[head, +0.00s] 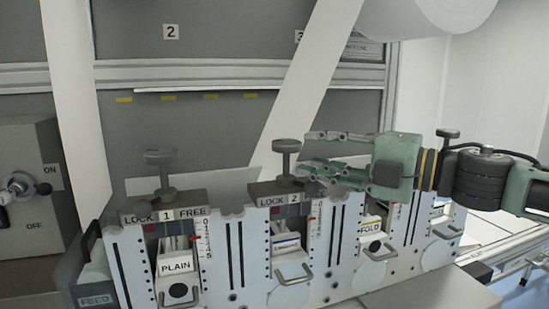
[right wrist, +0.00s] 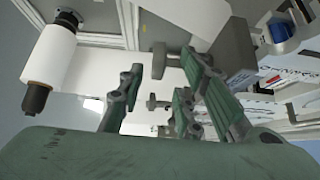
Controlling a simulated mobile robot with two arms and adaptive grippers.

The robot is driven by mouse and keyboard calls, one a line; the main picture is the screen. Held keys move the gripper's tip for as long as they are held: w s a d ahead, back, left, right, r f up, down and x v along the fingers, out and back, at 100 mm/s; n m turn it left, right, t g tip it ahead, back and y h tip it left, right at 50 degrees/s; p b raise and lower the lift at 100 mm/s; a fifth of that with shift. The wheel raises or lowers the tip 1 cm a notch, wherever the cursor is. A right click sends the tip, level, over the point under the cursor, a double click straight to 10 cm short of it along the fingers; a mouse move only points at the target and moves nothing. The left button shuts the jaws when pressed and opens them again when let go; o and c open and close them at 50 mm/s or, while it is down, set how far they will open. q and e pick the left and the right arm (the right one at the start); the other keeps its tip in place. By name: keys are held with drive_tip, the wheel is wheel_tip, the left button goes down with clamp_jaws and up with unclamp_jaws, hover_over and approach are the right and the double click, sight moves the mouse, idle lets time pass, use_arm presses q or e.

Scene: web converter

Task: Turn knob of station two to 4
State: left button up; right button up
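The knob of station two (head: 287,146) is a dark grey cap on a thin post above the block marked LOCK 2 (head: 272,200). My right gripper (head: 306,154) comes in from the right with its fingers apart, pointing left, just right of this knob. In the right wrist view my right gripper (right wrist: 160,80) is also open, with a grey knob (right wrist: 159,58) seen between its fingers, apparently the same one. I cannot tell whether they touch. The scale of station two (head: 314,220) has a small red pointer; its reading is too small to tell. My left gripper is out of view.
Station one's knob (head: 160,158) stands to the left, above the PLAIN card (head: 176,267). The FOLD station (head: 371,228) lies right, below my gripper. Another knob (head: 448,134) stands behind my right wrist. White paper strips (head: 312,80) run down behind the stations.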

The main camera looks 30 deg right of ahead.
sight(300, 147)
drive_tip(key=shift+w+a+r+p, duration=0.25)
drive_tip(key=shift+w+a+p, duration=0.1)
drive_tip(key=shift+w+p, duration=0.25)
drive_tip(key=p+x, duration=0.2)
drive_tip(key=x, duration=0.2)
drive_tip(key=shift+w+a+f, duration=0.1)
drive_tip(key=shift+w, duration=0.35)
drive_tip(key=shift+w+a+p, duration=0.15)
drive_tip(key=shift+w+p, duration=0.2)
clamp_jaws()
